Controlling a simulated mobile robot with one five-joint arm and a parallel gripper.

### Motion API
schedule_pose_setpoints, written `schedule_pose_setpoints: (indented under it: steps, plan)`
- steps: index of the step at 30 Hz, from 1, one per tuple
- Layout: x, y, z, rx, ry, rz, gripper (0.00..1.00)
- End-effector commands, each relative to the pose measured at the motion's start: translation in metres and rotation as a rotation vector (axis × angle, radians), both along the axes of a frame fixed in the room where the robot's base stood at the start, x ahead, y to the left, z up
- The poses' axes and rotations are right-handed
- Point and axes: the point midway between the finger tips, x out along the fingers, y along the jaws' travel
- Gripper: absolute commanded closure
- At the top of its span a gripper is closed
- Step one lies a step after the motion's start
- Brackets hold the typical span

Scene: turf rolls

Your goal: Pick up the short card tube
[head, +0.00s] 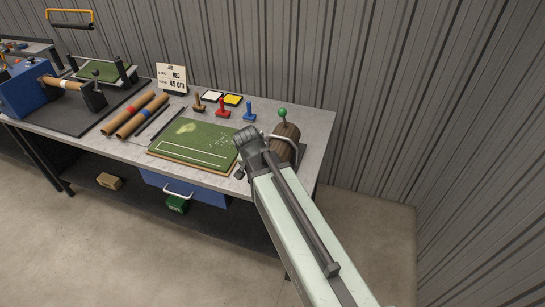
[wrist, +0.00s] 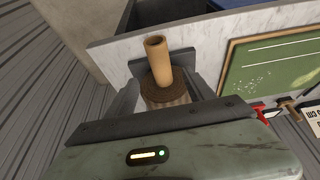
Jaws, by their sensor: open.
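The short card tube (wrist: 157,58) is a plain tan hollow tube in the wrist view, standing upright with its open end toward the top of the picture. Its lower end overlaps a brown round piece (wrist: 158,96); I cannot tell whether it rests on it. My gripper (wrist: 165,84) is open, with one grey finger on each side of the brown piece and the tube's lower end. Whether a finger touches the tube I cannot tell. In the head view my arm's wrist covers the gripper, and I cannot make out the short tube.
A dark brown cylinder (head: 286,143) stands by my wrist, with a green knob (head: 282,112) near it. The turf board (head: 195,140) lies to the left. Several coloured stamps, two long tubes (head: 138,118) and a sign (head: 171,77) are farther along the grey table.

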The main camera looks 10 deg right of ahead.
Motion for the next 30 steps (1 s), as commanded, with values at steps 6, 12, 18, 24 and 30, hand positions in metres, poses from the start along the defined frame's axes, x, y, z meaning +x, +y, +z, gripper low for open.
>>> schedule_pose_setpoints:
  steps: [6,12,18,24,30]
  plan:
    - [0.004,0.001,-0.009,0.001,-0.012,-0.014,0.38]
    - [0.011,-0.003,-0.027,0.001,-0.011,-0.013,0.38]
    - [0.015,-0.004,-0.038,0.002,-0.011,-0.012,0.38]
    - [0.028,-0.012,-0.071,0.001,-0.01,-0.013,0.38]
    - [0.03,-0.014,-0.071,0.001,-0.01,-0.012,0.38]
